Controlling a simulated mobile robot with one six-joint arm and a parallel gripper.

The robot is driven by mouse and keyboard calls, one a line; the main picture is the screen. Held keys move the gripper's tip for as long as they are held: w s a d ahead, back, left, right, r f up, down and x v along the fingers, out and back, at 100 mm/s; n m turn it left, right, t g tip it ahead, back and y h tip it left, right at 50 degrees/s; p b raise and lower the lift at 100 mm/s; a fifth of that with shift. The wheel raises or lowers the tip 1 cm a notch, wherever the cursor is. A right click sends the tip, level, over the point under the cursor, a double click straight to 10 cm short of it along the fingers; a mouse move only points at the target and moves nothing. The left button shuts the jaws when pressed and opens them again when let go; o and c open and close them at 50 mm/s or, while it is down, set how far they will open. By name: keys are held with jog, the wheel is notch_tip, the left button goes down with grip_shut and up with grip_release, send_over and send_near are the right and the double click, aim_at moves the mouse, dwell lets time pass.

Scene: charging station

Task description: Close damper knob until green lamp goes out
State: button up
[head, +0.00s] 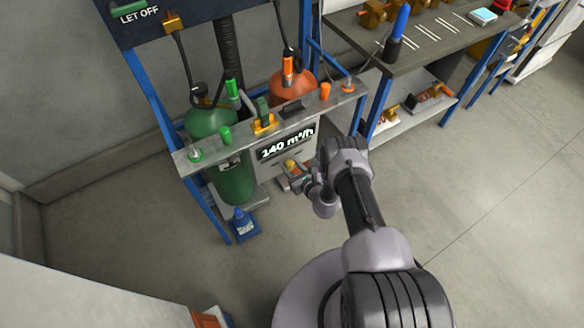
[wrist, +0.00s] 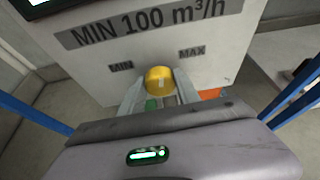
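The yellow damper knob (wrist: 160,80) is on the pale panel front between the MIN and MAX labels. In the head view my gripper (head: 293,176) is at the panel's front. A green light (wrist: 149,155) glows on my gripper's own body. I cannot make out for certain which part of the station is the green lamp.
A label reading MIN 100 m³/h (wrist: 150,22) is above the knob. A green cylinder (head: 235,180) and an orange one (head: 292,84) stand at the rack. A blue bottle (head: 241,222) is on the floor. A workbench (head: 430,50) is at the right. The floor at right is clear.

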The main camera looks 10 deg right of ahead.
grip_shut()
jog(key=shift+a+f+n+h, duration=0.15)
jog(key=shift+n+h, duration=0.25)
jog(key=shift+n, duration=0.2)
jog(key=shift+n+t+h+b, duration=0.3)
jog(key=shift+n+b, duration=0.05)
jog(key=shift+n, duration=0.15)
jog(key=o, duration=1.2)
grip_release()
jog(key=shift+c, duration=0.2)
